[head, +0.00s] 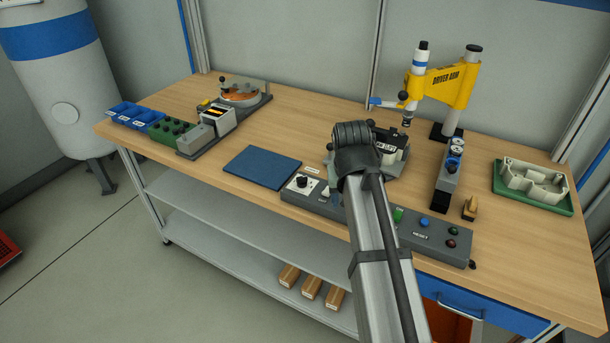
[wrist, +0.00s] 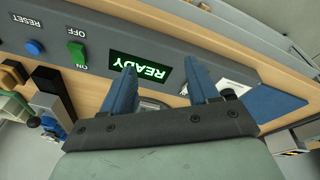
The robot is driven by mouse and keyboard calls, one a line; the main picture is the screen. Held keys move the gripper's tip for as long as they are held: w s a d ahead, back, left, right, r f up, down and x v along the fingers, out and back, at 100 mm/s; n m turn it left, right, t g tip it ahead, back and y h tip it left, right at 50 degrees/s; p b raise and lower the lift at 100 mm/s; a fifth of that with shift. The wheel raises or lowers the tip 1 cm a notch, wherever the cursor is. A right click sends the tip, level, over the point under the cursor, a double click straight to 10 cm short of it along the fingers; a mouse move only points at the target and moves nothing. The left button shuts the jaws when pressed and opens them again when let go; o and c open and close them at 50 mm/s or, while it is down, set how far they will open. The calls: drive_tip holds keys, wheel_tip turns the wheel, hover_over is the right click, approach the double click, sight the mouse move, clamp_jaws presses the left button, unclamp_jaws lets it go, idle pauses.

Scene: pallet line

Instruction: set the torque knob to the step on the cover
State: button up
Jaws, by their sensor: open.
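A black knob (head: 302,182) sits on a white dial plate at the left end of the grey control panel (head: 440,247). Its setting is too small to read. In the wrist view, part of a white plate (wrist: 212,84) shows beside the right finger, with its knob largely hidden. My gripper (wrist: 160,72) is open and empty, with blue fingers over the panel by the lit READY display (wrist: 138,68). In the head view my arm hides most of the gripper.
A yellow driver arm (head: 445,82) stands behind. A green tray (head: 570,208) holds a grey housing at right.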

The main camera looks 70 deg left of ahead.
sight(302, 178)
drive_tip(key=s+a+r+n+g+y, duration=0.2)
drive_tip(key=s+a+r+n+y, duration=0.15)
drive_tip(key=s+a+r, duration=0.5)
drive_tip(key=shift+n+h, duration=0.25)
drive_tip(key=shift+h, duration=0.2)
drive_tip(key=x, duration=0.4)
drive_tip(key=w+x, duration=0.1)
drive_tip(key=x, duration=0.3)
drive_tip(key=a+x, duration=0.1)
drive_tip(key=x, duration=0.4)
drive_tip(key=shift+w+a+r, duration=0.1)
drive_tip(key=shift+w+r, duration=0.05)
drive_tip(key=shift+w, duration=0.25)
drive_tip(key=shift+c, duration=0.4)
drive_tip(key=c, duration=1)
drive_tip(key=shift+o, duration=0.2)
